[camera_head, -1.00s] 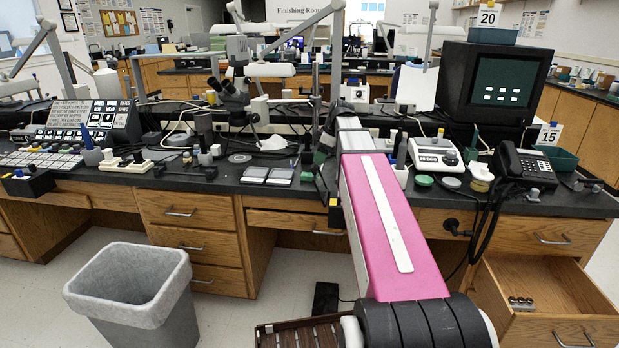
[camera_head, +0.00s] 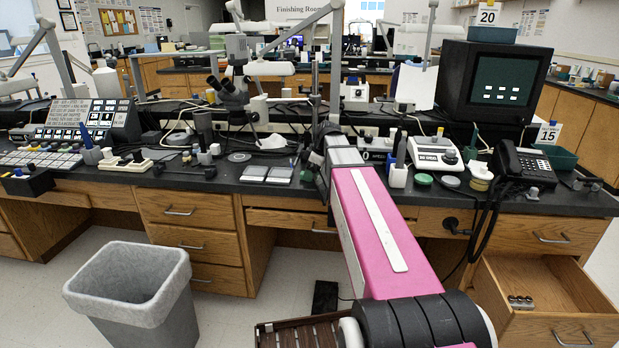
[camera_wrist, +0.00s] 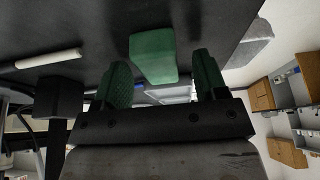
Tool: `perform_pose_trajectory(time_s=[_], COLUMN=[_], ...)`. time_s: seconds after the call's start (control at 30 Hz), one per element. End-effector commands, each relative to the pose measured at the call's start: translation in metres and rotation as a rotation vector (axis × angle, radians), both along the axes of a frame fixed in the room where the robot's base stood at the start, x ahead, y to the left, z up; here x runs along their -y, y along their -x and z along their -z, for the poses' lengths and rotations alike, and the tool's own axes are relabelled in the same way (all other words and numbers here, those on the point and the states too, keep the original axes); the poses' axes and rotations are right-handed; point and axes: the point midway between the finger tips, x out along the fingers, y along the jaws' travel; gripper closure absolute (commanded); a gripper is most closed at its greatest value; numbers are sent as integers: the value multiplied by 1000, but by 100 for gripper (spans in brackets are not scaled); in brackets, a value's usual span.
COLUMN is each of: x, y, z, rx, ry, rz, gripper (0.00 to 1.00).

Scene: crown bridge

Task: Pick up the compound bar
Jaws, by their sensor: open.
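The compound bar appears to be the green block (camera_wrist: 153,55) in the wrist view. It lies on the dark bench top, ahead of my gripper (camera_wrist: 161,70). My gripper has two green ridged fingers spread apart. The bar shows in the gap between them, a little nearer the left finger, with clear space on both sides. I cannot tell how far the fingertips are from the bar in depth. In the head view my arm reaches over the bench and its end is largely hidden, so I cannot pick out the bar for sure there.
A white rod (camera_wrist: 48,58) lies left of the bar in the wrist view. In the head view, two flat pale pads (camera_head: 267,173) lie left of my arm, and a white scale (camera_head: 434,155) and black phone (camera_head: 522,163) stand right. An open drawer (camera_head: 545,290) sticks out at lower right.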

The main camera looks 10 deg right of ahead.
Motion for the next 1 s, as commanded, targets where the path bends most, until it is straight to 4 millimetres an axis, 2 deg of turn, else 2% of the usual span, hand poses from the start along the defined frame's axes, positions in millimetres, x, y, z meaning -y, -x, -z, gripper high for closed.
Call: perform_pose_trajectory(time_s=[0.07, 0.23, 0.67, 0.87, 1.0], x=[0, 0, 0, 0, 0], y=[0, 0, 0, 0, -1], z=[0, 0, -5, -22, -45], rx=[0, 0, 0, 2, 3], ry=[0, 0, -1, 0, 0], rz=[0, 0, 0, 0, 0], gripper=[37, 93, 94, 94, 94])
